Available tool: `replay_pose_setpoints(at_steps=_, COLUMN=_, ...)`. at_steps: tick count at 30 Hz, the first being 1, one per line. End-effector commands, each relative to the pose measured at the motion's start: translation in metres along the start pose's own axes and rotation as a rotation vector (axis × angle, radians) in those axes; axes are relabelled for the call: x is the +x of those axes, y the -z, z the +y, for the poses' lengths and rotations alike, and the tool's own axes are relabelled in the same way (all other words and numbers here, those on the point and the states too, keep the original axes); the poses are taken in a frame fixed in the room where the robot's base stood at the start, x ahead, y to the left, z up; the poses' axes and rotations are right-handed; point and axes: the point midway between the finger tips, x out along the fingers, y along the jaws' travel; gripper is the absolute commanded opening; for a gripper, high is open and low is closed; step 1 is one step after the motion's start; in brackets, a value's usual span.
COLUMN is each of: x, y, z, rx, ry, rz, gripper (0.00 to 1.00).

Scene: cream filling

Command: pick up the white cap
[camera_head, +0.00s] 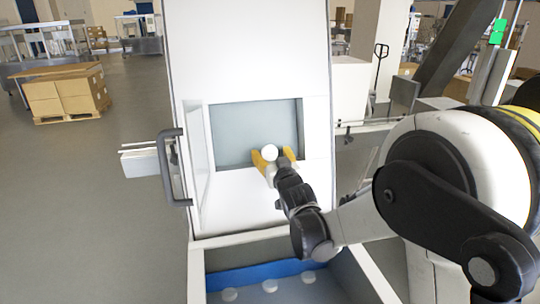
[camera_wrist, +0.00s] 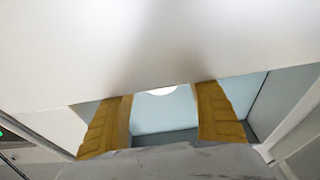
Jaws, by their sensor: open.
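A round white cap (camera_head: 269,151) shows at the opening in the tall white machine in the head view, between the fingertips of my gripper (camera_head: 274,157). In the wrist view, part of the white cap (camera_wrist: 160,91) shows between the two yellow fingers of my gripper (camera_wrist: 164,92), and its upper part is cut off by a white panel. The fingers are spread apart with a clear gap. I cannot tell whether either finger touches the cap.
The white machine (camera_head: 250,60) has side walls around its opening and an open door with a dark handle (camera_head: 172,168) at left. Below, a bin (camera_head: 280,243) holds more white round pieces (camera_head: 269,286). Stacked cartons (camera_head: 62,95) stand far left on open floor.

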Motion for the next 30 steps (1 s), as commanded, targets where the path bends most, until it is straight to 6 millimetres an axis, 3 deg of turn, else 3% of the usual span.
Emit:
replay_pose_setpoints(at_steps=9, x=0.006, y=0.0, z=0.0, rx=0.0, ry=0.0, rz=0.0, gripper=0.69)
replay_pose_setpoints(at_steps=13, x=0.006, y=0.0, z=0.0, rx=0.0, ry=0.0, rz=0.0, gripper=0.31)
replay_pose_setpoints(at_steps=25, x=0.006, y=0.001, z=0.0, rx=0.0, ry=0.0, rz=0.0, gripper=0.3)
replay_pose_setpoints(at_steps=30, x=0.007, y=0.011, z=0.0, rx=0.0, ry=0.0, rz=0.0, gripper=0.3)
